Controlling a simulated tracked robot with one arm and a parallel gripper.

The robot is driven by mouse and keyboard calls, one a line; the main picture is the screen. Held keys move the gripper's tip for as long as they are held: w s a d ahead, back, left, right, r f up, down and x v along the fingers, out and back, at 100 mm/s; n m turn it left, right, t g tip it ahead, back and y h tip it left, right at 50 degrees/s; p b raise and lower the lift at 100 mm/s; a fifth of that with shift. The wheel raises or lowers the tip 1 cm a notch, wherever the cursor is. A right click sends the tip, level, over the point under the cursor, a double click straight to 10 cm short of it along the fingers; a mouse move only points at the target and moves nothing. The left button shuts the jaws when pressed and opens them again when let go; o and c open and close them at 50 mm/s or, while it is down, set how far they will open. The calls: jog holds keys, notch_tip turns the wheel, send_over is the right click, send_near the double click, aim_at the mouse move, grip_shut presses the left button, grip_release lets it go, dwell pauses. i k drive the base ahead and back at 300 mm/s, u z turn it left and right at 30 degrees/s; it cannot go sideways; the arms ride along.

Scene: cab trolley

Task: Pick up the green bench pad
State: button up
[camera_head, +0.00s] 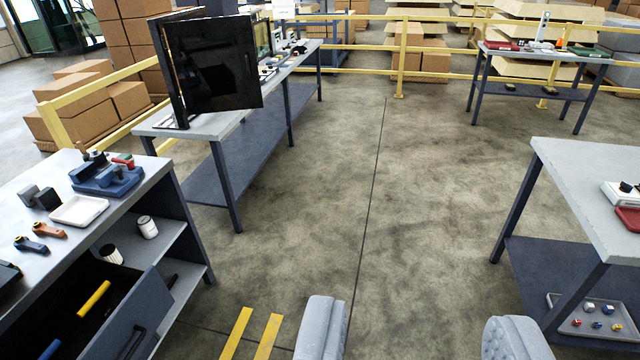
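A flat dark green item (588,51), which looks like the green bench pad, lies on the right part of the far table's top (548,56) at the upper right. It is small and far off, so its details cannot be made out. My gripper (418,325) shows at the bottom, with two grey padded fingers wide apart. It is open, with only bare floor between the fingers. The green item is far beyond it, up and to the right.
A workbench (135,190) with an open drawer (125,315) stands at the left. Behind it is a long table (190,122) with a black panel (212,65). A grey table (590,180) stands at the right. The middle floor is clear up to a yellow railing (400,75).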

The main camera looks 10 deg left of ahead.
aim_at(128, 157)
jog(key=z, duration=0.05)
jog(key=i, duration=2.55)
jog(key=u, duration=0.25)
jog(key=i, duration=1.3)
jog(key=u, duration=0.75)
jog(key=i, duration=1.2)
jog(key=u, duration=1.5)
jog(key=i, duration=1.05)
jog(key=u, duration=0.5)
